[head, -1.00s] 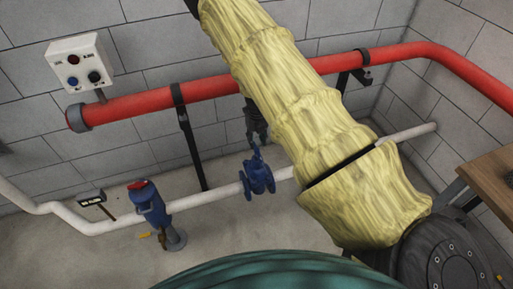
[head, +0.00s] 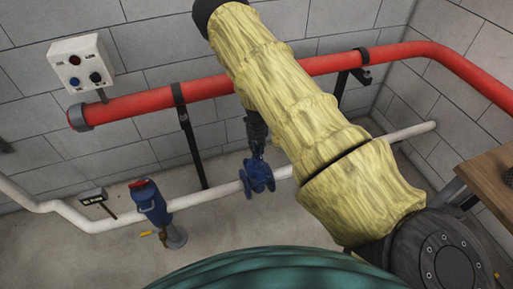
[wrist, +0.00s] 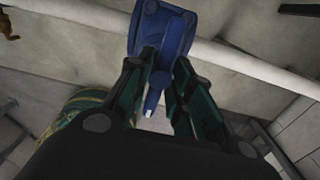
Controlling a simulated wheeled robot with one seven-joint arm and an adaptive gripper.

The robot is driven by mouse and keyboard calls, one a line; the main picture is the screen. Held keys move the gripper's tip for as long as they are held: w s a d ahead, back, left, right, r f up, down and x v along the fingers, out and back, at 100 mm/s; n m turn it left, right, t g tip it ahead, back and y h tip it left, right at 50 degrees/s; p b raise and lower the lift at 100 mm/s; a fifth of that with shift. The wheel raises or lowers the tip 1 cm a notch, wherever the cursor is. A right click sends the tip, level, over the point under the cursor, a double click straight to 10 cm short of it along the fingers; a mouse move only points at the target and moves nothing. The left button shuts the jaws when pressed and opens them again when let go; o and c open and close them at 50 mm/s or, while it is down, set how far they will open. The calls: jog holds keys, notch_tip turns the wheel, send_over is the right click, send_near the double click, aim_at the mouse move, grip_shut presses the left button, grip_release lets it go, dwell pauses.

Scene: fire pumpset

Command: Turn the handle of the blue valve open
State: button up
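The blue valve (head: 258,178) sits on the white pipe in the middle of the head view. In the wrist view its blue body (wrist: 168,30) is at the top, with the narrow handle (wrist: 154,97) pointing down from it. My gripper (head: 257,148) is right above the valve and covers part of its handle in the head view. In the wrist view the gripper (wrist: 158,72) is open. Its two dark green fingers stand on either side of the handle, with visible gaps. I see no clear contact with the handle.
The white pipe (head: 215,196) runs low along the wall. A thick red pipe (head: 140,104) runs above it on black brackets (head: 190,140). A blue fitting with a red top (head: 152,203) stands left of the valve. A wooden table (head: 485,180) is at the right.

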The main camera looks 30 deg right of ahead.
grip_shut()
